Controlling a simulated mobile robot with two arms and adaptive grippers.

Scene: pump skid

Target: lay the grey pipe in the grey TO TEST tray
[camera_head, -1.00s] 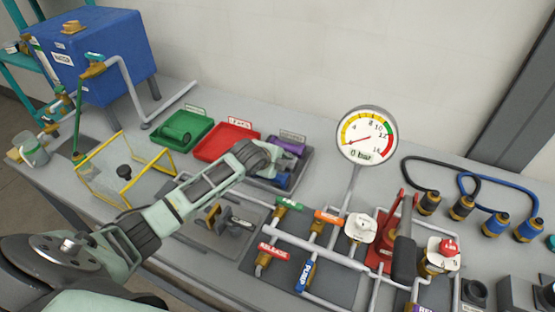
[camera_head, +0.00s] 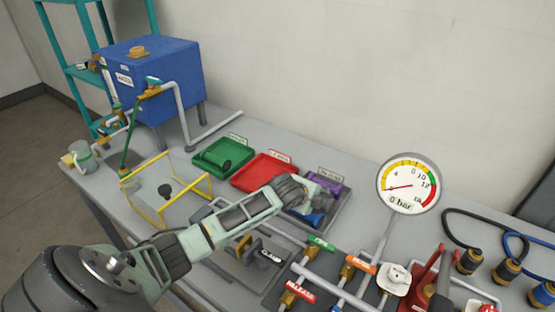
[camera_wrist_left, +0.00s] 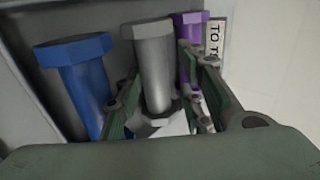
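The grey pipe (camera_wrist_left: 154,62) has a hex head and lies between a blue pipe (camera_wrist_left: 80,78) and a purple pipe (camera_wrist_left: 186,36) in the left wrist view. The fingers of my left gripper (camera_wrist_left: 160,85) are on both sides of it, very close to its surface; whether they press on it is unclear. In the head view my left gripper (camera_head: 304,200) is over the grey TO TEST tray (camera_head: 338,208) and hides the grey pipe. Part of the tray's label (camera_wrist_left: 216,42) shows at the right in the wrist view. My right gripper is not in view.
A red tray (camera_head: 262,172) and a green tray (camera_head: 214,150) stand left of the grey tray. A yellow-framed clear box (camera_head: 160,200) is further left. A pressure gauge (camera_head: 408,185) and valve pipework stand to the right. A wall is behind.

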